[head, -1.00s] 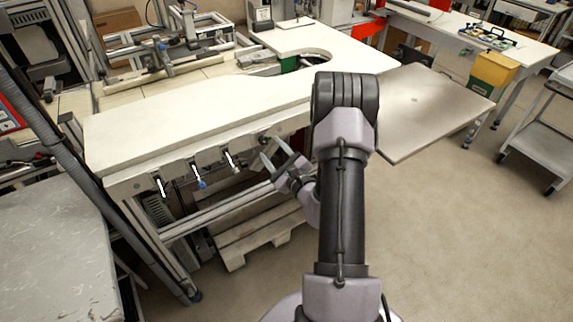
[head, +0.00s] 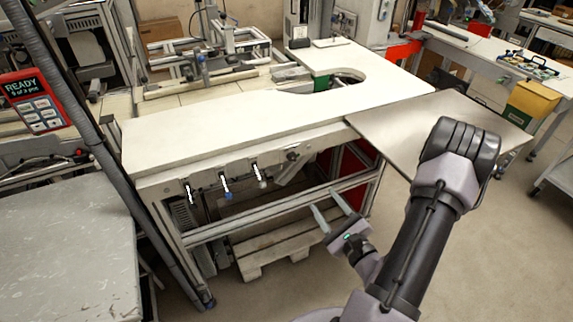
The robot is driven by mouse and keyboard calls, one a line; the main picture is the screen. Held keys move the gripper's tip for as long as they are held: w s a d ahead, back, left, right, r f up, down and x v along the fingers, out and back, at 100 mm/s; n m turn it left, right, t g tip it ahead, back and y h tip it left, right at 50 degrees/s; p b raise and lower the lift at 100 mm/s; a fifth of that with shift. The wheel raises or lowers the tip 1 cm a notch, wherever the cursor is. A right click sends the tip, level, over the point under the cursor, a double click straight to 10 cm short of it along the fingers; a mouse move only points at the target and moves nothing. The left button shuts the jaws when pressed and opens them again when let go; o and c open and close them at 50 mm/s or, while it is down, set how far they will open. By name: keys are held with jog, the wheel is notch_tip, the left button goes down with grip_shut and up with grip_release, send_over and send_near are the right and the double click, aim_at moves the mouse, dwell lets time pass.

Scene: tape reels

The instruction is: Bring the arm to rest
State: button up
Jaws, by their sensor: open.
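My gripper (head: 331,210) is open and empty in the head view. Its two fingers point up and left, in front of the lower frame of the white workbench (head: 240,113). The gripper appears apart from the bench; the exact gap is hard to judge. My arm rises at the right of the picture, with its elbow in front of the grey side panel (head: 400,120).
A wooden pallet (head: 275,247) lies under the bench. A grey table (head: 65,245) stands at the left, below a red panel reading READY (head: 35,101). A yellow bin (head: 532,103) is at the right. Open floor lies around the arm's base.

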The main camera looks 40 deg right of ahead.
jog(key=w+a+r+n+g+y, duration=0.1)
jog(key=a+r+n+g+y, duration=0.1)
jog(key=a+r+n+y, duration=0.45)
jog(key=w+a+r+n+g+y, duration=0.1)
jog(key=a+r+n+g+y, duration=0.3)
jog(key=a, duration=0.6)
jog(key=w+a+r+n+g+y, duration=0.15)
jog(key=a+n+y, duration=0.25)
jog(key=a+y, duration=0.4)
jog(key=s+a+n+g+h, duration=0.4)
jog(key=s+a+n+g, duration=0.4)
jog(key=s+a, duration=0.15)
jog(key=s+d+r+n+t+h, duration=0.1)
jog(key=d+r+n+t+h, duration=0.2)
jog(key=r+h, duration=0.4)
jog(key=shift+s+d+n+t+h, duration=0.15)
jog(key=shift+n+t+h, duration=0.35)
jog(key=shift+n, duration=0.45)
